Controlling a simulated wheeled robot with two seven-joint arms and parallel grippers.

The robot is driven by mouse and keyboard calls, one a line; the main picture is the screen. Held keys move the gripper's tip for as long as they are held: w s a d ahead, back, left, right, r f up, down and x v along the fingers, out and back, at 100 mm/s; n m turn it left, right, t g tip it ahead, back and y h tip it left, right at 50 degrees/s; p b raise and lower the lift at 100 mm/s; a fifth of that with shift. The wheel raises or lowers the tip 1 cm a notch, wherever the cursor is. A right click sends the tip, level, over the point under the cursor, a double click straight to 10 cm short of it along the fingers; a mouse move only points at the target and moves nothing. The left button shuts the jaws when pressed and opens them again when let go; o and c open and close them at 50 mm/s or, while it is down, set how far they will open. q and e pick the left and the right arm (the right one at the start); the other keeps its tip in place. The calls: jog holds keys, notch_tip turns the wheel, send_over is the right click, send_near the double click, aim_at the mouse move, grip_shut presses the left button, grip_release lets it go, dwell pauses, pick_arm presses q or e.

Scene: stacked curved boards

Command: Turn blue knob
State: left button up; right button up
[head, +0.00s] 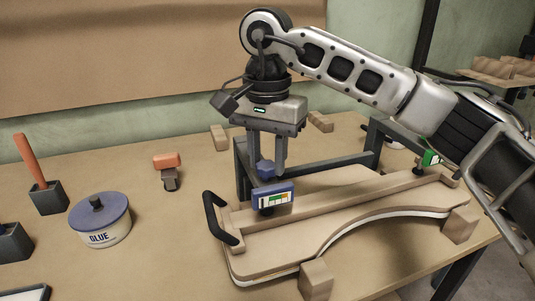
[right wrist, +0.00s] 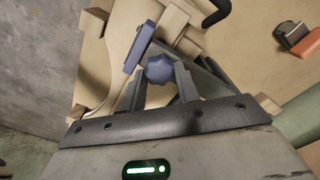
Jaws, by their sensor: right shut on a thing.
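The blue knob (head: 265,169) is a small lobed knob above a blue gauge block (head: 279,197) with a coloured scale, at the left end of the clamp frame. My right gripper (head: 266,163) points down over it, with its fingers on both sides of the knob. The right wrist view shows the blue knob (right wrist: 160,70) between the two fingertips of my right gripper (right wrist: 160,77), which is shut on it. The fingers hide part of the knob's sides. My left gripper is not in view.
Stacked curved boards (head: 350,228) lie under a wooden bar, with wooden blocks (head: 316,280) at the edges. A black handle (head: 216,217) stands at the left end. A glue tin (head: 100,220) and an orange-topped tool (head: 167,168) stand left. A green gauge (head: 431,158) is at right.

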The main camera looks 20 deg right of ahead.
aim_at(267, 163)
jog(key=shift+n, duration=0.6)
jog(key=o, duration=1)
jog(key=shift+c, duration=0.2)
notch_tip(267, 163, up, 16)
jog(key=p, duration=0.2)
